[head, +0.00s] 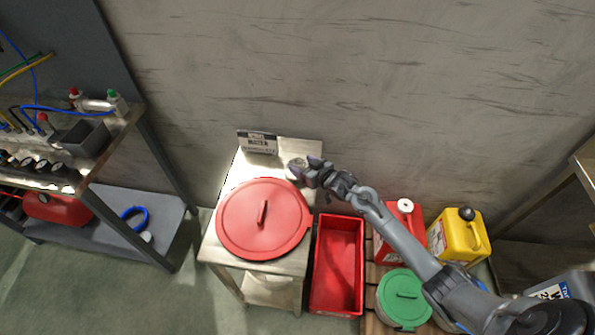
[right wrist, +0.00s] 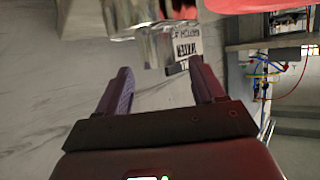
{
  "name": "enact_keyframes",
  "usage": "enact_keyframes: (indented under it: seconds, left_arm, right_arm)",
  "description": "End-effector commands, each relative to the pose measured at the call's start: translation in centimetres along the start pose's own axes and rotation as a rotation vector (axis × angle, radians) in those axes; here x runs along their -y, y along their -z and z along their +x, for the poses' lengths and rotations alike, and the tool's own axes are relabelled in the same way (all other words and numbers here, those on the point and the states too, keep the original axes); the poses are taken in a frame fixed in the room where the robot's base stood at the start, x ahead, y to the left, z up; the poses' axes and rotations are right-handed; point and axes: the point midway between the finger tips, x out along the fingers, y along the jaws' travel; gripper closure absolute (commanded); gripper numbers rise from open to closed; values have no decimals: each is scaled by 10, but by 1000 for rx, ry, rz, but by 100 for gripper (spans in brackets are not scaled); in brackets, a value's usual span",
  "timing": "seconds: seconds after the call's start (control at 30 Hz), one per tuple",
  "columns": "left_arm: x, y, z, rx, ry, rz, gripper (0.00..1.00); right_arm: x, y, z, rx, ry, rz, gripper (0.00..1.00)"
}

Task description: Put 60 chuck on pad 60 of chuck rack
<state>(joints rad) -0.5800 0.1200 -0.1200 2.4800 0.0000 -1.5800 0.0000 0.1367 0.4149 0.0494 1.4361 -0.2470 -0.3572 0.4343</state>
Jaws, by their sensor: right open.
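My right gripper (head: 309,171) reaches in from the right over the back right of a small steel table (head: 228,180). In the right wrist view the gripper (right wrist: 160,72) is open, with nothing between its fingers. I cannot make out the chuck rack or pad 60. My left gripper is out of view.
A large red lid (head: 263,220) covers much of the table; a label sign (head: 257,142) stands at its back. Right of it are a red bin (head: 338,265), a green-lidded container (head: 403,298) and a yellow can (head: 456,236). A shelf unit (head: 150,222) stands left.

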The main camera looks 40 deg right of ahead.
Motion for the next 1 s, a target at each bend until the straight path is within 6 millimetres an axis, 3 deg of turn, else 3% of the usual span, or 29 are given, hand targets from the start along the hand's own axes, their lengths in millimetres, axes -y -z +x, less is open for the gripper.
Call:
enact_keyframes:
  seconds: [0.27, 0.6, 0.93, 1.0]
  left_arm:
    - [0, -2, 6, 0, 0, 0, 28]
    - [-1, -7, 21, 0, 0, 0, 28]
    - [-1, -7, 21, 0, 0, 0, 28]
    - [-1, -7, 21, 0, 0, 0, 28]
  right_arm:
    - [0, -3, 16, 1, 0, 0, 31]
    - [-1, -6, 55, 0, 0, 0, 31]
    - [-1, -5, 60, 1, 0, -1, 31]
    - [-1, -5, 60, 1, 0, -1, 39]
